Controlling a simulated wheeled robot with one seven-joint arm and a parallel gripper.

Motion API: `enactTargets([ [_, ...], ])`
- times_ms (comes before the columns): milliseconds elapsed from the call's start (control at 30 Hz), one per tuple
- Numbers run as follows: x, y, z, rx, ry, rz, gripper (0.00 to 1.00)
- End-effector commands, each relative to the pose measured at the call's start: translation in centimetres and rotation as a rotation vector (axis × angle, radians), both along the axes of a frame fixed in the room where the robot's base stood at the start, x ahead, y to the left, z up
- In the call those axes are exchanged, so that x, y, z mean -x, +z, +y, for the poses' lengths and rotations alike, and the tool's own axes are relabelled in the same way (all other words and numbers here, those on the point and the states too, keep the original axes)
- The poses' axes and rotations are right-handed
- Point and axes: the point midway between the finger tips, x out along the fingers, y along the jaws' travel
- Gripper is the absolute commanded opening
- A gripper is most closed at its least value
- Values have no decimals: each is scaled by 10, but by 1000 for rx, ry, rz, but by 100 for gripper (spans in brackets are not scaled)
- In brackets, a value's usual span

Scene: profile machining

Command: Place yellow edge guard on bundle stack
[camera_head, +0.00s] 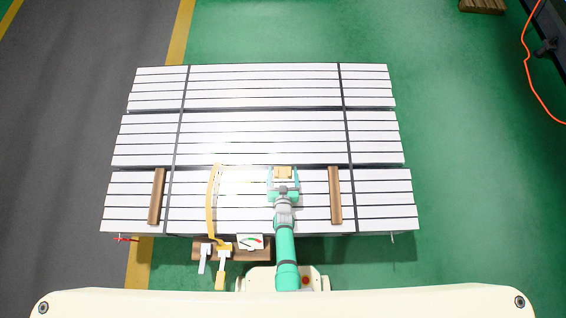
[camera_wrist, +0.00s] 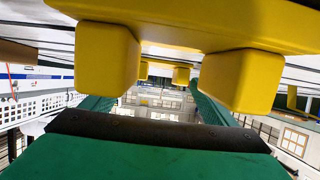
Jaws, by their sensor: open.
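The bundle stack (camera_head: 260,128) is several rows of white profiles bound by two dark straps. A small yellow-orange block, which looks like the yellow edge guard (camera_head: 283,172), is at the stack's nearest bundle, near its far edge. My gripper (camera_head: 283,177) is open, with one green finger on each side of the guard. In the wrist view the yellow guard (camera_wrist: 200,35) fills the top, with blocky feet hanging down close to the camera. The green fingers run beyond it, apart. I cannot tell whether the fingers touch the guard or whether it rests fully on the profiles.
Brown wooden bars lie on the near bundle at left (camera_head: 157,196) and right (camera_head: 335,195). A curved yellow band (camera_head: 211,200) lies left of my arm. A wooden shelf (camera_head: 263,255) with tools stands at the front edge.

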Motion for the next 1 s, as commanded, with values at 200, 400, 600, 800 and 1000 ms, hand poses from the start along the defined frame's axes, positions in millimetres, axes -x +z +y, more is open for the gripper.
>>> enactTargets([
  [200,31,12,-1,0,-2,1,80],
  [400,63,25,-1,-1,-1,2,80],
  [600,91,38,0,-1,-1,1,80],
  [800,107,45,0,0,0,0,80],
  [1000,127,61,-1,1,3,-8,80],
])
